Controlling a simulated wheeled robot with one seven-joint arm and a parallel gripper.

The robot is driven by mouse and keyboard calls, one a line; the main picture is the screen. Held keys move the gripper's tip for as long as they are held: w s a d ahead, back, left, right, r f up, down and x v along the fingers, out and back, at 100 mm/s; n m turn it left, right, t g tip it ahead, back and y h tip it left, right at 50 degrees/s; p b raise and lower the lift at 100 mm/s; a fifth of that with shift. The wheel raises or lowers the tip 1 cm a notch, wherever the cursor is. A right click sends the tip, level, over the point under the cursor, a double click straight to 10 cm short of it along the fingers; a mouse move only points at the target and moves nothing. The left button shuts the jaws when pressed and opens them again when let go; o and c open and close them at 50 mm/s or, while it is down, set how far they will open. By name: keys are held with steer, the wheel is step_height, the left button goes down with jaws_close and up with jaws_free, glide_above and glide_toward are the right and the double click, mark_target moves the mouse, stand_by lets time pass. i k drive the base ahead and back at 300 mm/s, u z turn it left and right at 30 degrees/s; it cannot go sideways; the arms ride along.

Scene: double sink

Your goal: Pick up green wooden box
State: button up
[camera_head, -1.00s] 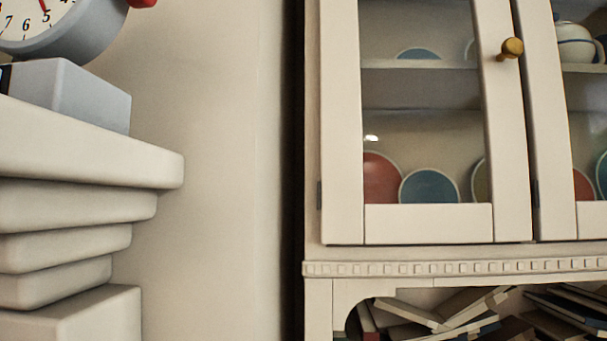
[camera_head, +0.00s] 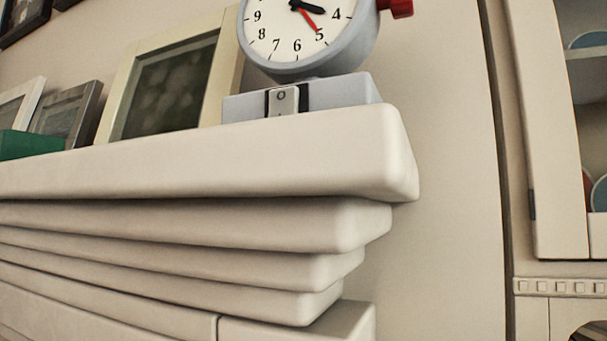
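A green box-like thing (camera_head: 28,144) shows at the far left of the head view, on top of the white mantel shelf (camera_head: 230,155). Only its right part is in the picture; the left edge of the frame cuts it off. It sits in front of small picture frames. My gripper is not in view.
A scale with a round clock-like dial (camera_head: 300,35) stands at the shelf's right end. A large cream picture frame (camera_head: 170,85) and a grey frame (camera_head: 70,112) lean on the wall. A white glass-door cabinet (camera_head: 545,130) stands at the right. The shelf's stepped edge juts out.

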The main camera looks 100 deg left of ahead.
mark_target(14, 144)
steer(key=u, duration=0.1)
steer(key=k, duration=2.4)
steer(key=u, duration=1)
